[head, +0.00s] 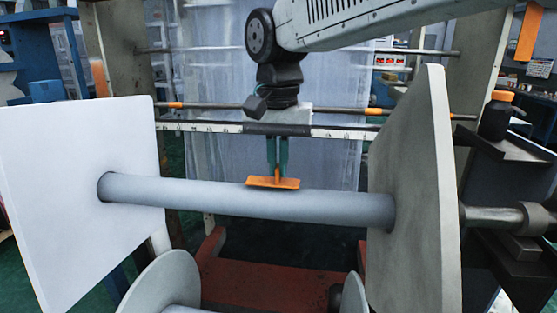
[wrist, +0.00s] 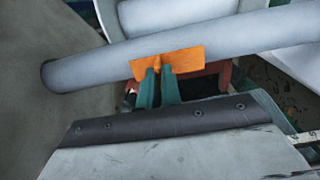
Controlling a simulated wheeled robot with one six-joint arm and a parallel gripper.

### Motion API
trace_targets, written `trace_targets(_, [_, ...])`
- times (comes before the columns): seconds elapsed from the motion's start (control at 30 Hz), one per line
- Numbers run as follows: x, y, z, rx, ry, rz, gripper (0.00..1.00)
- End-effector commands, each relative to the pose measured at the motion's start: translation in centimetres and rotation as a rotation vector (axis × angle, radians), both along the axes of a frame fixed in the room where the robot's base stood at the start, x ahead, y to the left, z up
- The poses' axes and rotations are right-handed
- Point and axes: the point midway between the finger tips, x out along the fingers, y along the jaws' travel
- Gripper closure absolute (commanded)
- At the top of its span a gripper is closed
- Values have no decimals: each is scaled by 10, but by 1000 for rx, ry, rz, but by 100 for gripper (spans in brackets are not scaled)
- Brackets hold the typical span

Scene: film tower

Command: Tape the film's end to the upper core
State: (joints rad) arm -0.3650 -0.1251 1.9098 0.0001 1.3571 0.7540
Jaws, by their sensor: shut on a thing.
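The upper core (head: 220,195) is a bare grey tube between two upright plates; it also crosses the wrist view (wrist: 235,36). My gripper (head: 277,170) has two green fingers, shown in the wrist view (wrist: 159,84), shut on a flat orange piece (head: 272,183), apparently the tape. In the wrist view the orange piece (wrist: 187,61) overlaps the core's near edge. I cannot tell whether it touches the core. The translucent film (head: 215,155) hangs behind the core in the head view. I cannot make out its end; its lower part is hidden behind the core.
A white plate (head: 75,190) stands at left and a grey plate (head: 415,200) at right of the core. A ruled bar (head: 340,133) crosses behind my gripper. A lower roll with round flanges (head: 160,285) is in front. A dark bottle (head: 495,118) stands at right.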

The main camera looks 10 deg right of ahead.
Motion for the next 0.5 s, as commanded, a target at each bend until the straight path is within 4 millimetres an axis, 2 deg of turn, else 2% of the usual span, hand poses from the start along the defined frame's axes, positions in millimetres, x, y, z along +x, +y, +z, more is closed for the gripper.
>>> trace_targets(0.5, [0, 0, -4, 0, 0, 0, 100])
